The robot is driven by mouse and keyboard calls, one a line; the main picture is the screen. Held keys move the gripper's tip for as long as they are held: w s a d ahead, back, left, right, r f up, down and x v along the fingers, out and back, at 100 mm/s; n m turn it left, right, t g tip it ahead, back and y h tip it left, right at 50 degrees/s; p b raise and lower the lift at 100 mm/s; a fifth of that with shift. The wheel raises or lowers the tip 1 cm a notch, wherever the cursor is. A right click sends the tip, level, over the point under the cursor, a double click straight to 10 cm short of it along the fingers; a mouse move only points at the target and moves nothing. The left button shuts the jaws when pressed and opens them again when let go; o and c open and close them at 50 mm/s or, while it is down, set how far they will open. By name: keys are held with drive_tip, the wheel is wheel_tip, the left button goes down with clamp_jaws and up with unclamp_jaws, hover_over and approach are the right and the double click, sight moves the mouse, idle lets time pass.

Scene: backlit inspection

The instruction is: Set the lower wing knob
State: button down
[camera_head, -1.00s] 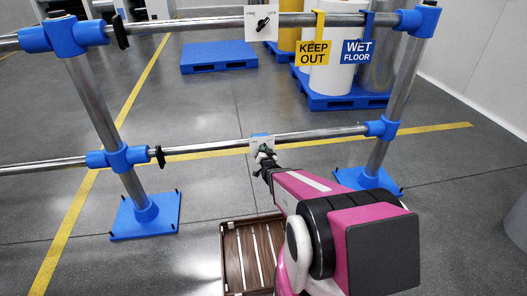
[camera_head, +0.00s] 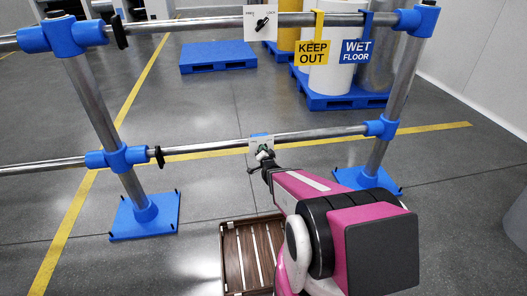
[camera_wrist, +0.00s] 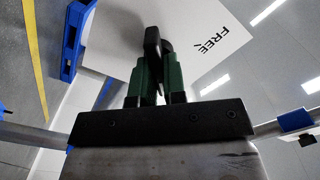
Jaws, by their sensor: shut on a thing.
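The lower wing knob (camera_wrist: 153,42) is black and sits on a white plate (camera_wrist: 212,38) that reads "FREE" in the wrist view. My gripper (camera_wrist: 156,75) has green fingers, and they are shut on the knob's wing. In the head view my gripper (camera_head: 264,156) reaches the small plate on the lower rail (camera_head: 210,148), and the knob there is mostly hidden by the fingers. The upper wing knob (camera_head: 262,23) is black, sits tilted on its own white plate on the upper rail, and is apart from my gripper.
Blue clamps and posts (camera_head: 127,157) hold the rails at both sides. Yellow "KEEP OUT" (camera_head: 313,51) and blue "WET FLOOR" (camera_head: 356,51) signs hang on the upper rail. A brown slatted crate (camera_head: 230,262) is on the floor below. Blue pallets (camera_head: 218,57) lie behind.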

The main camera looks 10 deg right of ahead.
drive_tip(key=c, duration=1.2)
unclamp_jaws()
drive_tip(key=shift+s, duration=0.15)
drive_tip(key=s, duration=1)
drive_tip(key=shift+s, duration=0.3)
drive_tip(key=s+r+n+g, duration=0.2)
drive_tip(key=s+n+g, duration=0.1)
drive_tip(key=g, duration=0.3)
drive_tip(key=s+r+n+g, duration=0.3)
drive_tip(key=g, duration=0.3)
drive_tip(key=s+r+n+g, duration=0.3)
drive_tip(key=s+g, duration=0.1)
drive_tip(key=g, duration=0.2)
drive_tip(key=shift+a, duration=0.15)
